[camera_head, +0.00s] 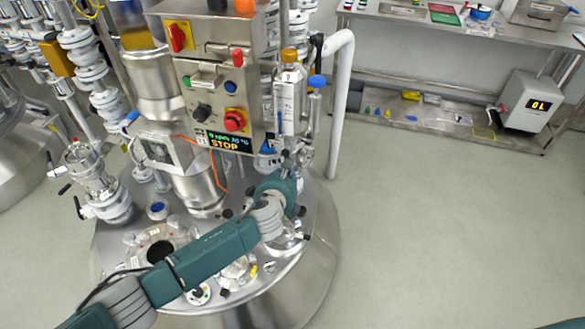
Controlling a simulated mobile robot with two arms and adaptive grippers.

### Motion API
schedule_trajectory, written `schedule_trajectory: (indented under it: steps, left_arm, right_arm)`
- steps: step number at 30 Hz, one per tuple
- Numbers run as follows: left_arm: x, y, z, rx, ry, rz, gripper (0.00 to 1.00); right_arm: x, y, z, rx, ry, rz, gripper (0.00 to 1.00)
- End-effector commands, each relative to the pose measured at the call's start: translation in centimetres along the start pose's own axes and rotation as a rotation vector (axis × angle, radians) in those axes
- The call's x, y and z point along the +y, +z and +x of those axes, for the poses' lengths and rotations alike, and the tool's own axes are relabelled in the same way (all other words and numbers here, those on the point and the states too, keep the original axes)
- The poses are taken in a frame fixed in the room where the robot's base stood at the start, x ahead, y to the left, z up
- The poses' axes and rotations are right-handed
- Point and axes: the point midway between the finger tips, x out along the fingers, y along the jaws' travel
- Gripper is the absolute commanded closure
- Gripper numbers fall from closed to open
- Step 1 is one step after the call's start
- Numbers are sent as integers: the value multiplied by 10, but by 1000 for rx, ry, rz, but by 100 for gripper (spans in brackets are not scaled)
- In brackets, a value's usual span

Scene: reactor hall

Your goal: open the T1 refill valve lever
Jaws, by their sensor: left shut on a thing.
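My left arm reaches up from the lower left across the steel vessel lid. Its gripper (296,160) is at the right side of the vessel, just below the clear bottle (290,98) with the orange cap. The gripper is shut on what appears to be the T1 refill valve lever; the fingers hide most of it, so its angle cannot be told. A blue-topped fitting (317,82) stands beside the bottle. My right gripper is not in view.
A steel control box (215,85) with a red stop button (234,121) is left of the gripper. A white pipe (338,105) stands close on the right. Floor on the right is clear up to a steel bench (400,115).

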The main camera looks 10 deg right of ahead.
Motion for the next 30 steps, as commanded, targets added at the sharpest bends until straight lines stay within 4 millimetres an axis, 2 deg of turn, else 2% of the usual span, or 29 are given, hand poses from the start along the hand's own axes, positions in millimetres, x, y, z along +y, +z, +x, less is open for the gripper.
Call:
schedule_trajectory:
  steps: [12,29,30]
  left_arm:
    - [12,1,1,-36,77,181,100]
    - [14,0,1,-40,88,206,100]
    - [14,0,1,-40,88,206,78]
  right_arm:
    - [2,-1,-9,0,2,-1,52]
    - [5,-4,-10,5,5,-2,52]
    - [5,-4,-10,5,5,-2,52]
